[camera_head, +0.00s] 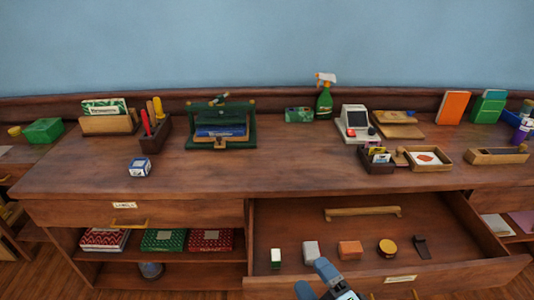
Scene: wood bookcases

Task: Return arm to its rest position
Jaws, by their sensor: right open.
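My right gripper (312,279) shows at the bottom centre of the head view, over the front edge of the open drawer (430,268). It is open, and nothing shows between its fingers. Its lower part and the rest of the arm are cut off by the frame edge. My left gripper is not in view.
A green press (248,128) and a blue-white box (139,167) stand on the wooden top.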

